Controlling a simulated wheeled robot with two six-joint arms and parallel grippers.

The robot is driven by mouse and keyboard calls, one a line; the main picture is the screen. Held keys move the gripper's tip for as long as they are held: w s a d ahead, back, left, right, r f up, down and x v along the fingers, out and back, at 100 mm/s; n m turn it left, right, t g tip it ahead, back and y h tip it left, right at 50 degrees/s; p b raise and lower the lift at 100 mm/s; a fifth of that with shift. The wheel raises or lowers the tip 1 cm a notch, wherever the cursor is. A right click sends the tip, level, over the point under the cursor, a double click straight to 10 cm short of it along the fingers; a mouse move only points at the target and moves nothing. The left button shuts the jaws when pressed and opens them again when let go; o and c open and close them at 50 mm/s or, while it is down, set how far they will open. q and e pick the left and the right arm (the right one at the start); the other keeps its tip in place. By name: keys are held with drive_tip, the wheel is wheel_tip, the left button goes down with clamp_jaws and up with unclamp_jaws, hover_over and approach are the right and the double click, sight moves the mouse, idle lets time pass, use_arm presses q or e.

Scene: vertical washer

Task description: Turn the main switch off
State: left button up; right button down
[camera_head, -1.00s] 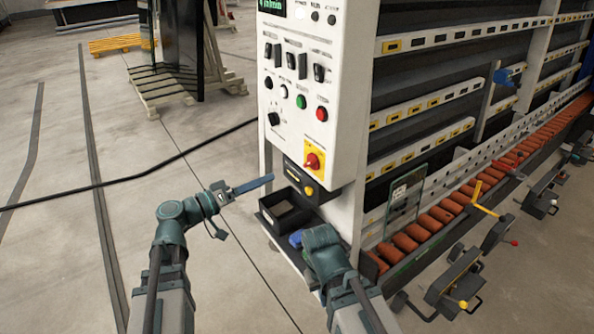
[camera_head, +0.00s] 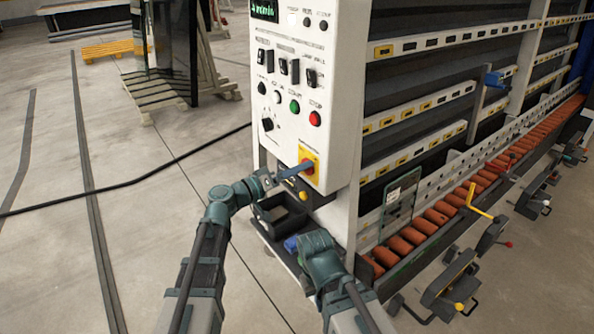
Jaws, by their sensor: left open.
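The main switch is a red knob on a yellow plate (camera_head: 310,170), low on the front of the white control panel (camera_head: 300,130). My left gripper (camera_head: 297,171) is at the plate, with its blue-grey fingers reaching from the left to the knob. The fingers cover most of the knob, so I cannot tell whether they touch it or which way it points. The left gripper is open. My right gripper (camera_head: 292,243) is low, in front of the machine's base, mostly hidden behind its own wrist; its opening does not show.
A green button (camera_head: 295,107), a red button (camera_head: 315,118) and black selector switches sit above on the panel. A black bin (camera_head: 280,215) is below it. The roller conveyor (camera_head: 440,212) runs off to the right. Open floor lies to the left.

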use_arm(q)
drive_tip(key=shift+w, duration=0.1)
drive_tip(key=shift+c, duration=0.3)
drive_tip(key=c, duration=1.3)
drive_tip(key=shift+n, duration=0.3)
drive_tip(key=shift+f+n, duration=0.15)
drive_tip(key=shift+n, duration=4.15)
drive_tip(key=shift+f+n, duration=0.1)
drive_tip(key=shift+n, duration=4.2)
